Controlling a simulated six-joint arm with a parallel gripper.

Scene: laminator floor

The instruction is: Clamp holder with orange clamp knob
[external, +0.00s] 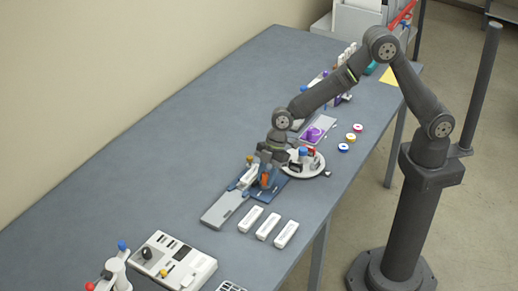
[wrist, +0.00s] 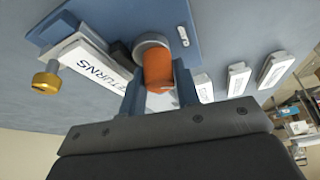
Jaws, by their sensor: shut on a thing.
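The orange clamp knob (wrist: 158,70) sits between the two fingers of my gripper (wrist: 158,88) in the wrist view. The gripper is shut on it. In the external view the orange knob (external: 265,179) shows just below my gripper (external: 266,165). The holder is a blue plate (external: 271,190) on the table, with a white block marked "RETURNS" (wrist: 95,62) lying on it beside the knob. A brass knob (wrist: 46,84) is at the end of that block. A grey round part (wrist: 151,41) is behind the orange knob.
Several white labelled blocks (external: 268,226) lie in a row in front of the holder. A grey strip (external: 223,208) extends left of it. A round white stand (external: 303,168) with coloured knobs is close on the right. A white device (external: 174,262) stands at the near left. The table's left side is clear.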

